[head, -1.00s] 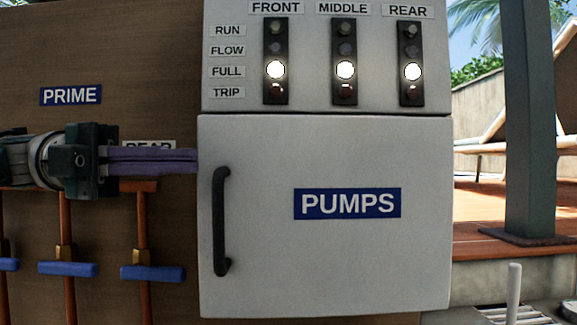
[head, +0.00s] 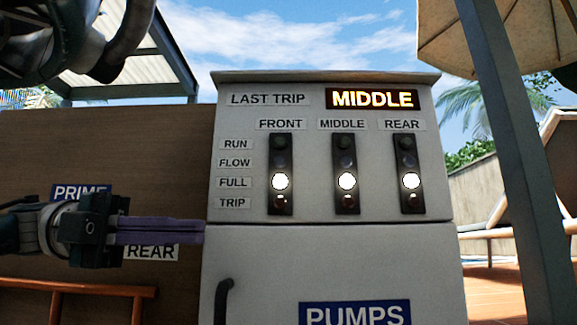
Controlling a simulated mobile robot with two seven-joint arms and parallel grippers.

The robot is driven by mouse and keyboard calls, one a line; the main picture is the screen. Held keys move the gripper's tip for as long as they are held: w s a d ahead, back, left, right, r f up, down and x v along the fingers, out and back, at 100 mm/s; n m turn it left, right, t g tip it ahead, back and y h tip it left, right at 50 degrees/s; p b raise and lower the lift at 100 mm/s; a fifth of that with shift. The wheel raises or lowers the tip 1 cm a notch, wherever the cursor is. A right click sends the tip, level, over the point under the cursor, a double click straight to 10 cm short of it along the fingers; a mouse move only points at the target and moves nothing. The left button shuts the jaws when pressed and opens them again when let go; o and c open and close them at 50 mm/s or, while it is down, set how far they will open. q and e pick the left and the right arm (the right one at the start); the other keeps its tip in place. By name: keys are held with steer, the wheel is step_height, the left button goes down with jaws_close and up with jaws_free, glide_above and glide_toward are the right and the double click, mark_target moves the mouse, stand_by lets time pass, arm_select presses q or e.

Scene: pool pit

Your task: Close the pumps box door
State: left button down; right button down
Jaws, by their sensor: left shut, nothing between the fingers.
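The pumps box door (head: 265,270) is the white panel with the blue PUMPS label (head: 355,313) and a black handle (head: 222,300) on its left side. It looks flush with the box, its top edge along the seam under the light panel. Its lower part is cut off by the frame. My left gripper (head: 200,231) comes in from the left with its purple fingers shut and empty. The fingertips reach the box's left edge in the picture, just below the seam; I cannot tell whether they touch it. My right gripper is not in view.
Above the door, the light panel (head: 320,150) has three columns of lamps with the FULL lamps lit, and a lit MIDDLE sign (head: 372,99) above them. A brown board (head: 150,165) stands behind my left arm. A dark post (head: 510,150) stands to the right.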

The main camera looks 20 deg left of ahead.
arm_select(q)
step_height(320, 180, up, 16)
steer(key=p, duration=0.3)
